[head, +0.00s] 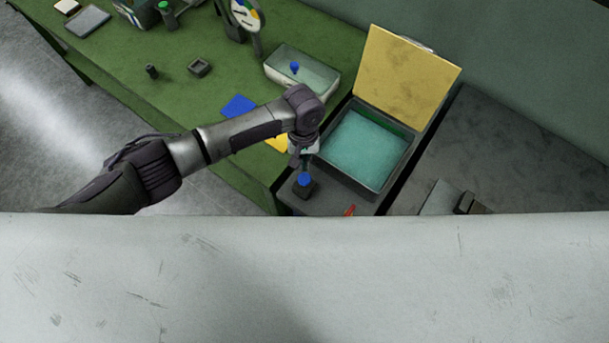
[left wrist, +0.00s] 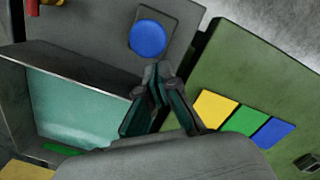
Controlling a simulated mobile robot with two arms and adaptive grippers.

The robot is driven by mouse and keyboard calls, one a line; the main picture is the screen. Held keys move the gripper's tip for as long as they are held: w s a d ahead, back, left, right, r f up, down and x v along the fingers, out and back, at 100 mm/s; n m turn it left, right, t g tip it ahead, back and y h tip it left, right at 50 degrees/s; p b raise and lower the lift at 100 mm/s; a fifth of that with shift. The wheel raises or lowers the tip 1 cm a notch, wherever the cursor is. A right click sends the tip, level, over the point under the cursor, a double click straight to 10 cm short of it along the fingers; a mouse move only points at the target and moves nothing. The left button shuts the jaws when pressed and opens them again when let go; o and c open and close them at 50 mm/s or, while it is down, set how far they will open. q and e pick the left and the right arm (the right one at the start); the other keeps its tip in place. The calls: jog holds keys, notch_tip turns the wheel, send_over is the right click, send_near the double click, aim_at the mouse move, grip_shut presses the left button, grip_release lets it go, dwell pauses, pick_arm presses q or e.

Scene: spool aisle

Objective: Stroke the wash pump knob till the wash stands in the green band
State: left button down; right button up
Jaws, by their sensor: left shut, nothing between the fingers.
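The blue round pump knob (head: 305,179) sits on a dark block beside the wash basin. It also shows in the left wrist view (left wrist: 148,39), just beyond my fingertips. My left gripper (head: 304,168) is shut and empty, pointing down above the knob; I cannot tell whether it touches it. The wash basin (head: 398,172) holds teal wash (head: 368,142). A green strip (head: 384,117) shows along its inner wall near the yellow lid and in the left wrist view (left wrist: 60,148). The exact level against the band is too small to read. My right gripper is not in view.
The open yellow lid (head: 405,72) stands up behind the basin. A clear-topped tray with a small blue knob (head: 294,67) sits on the green bench (head: 208,105). A red piece (head: 349,210) lies near the basin's front. A pale surface blocks the lower view.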

pick_arm(q)
notch_tip(320, 180, up, 12)
jog(key=w, duration=0.1)
jog(key=shift+w, duration=0.15)
dwell(0.4)
jog(key=shift+f, duration=0.1)
dwell(1.1)
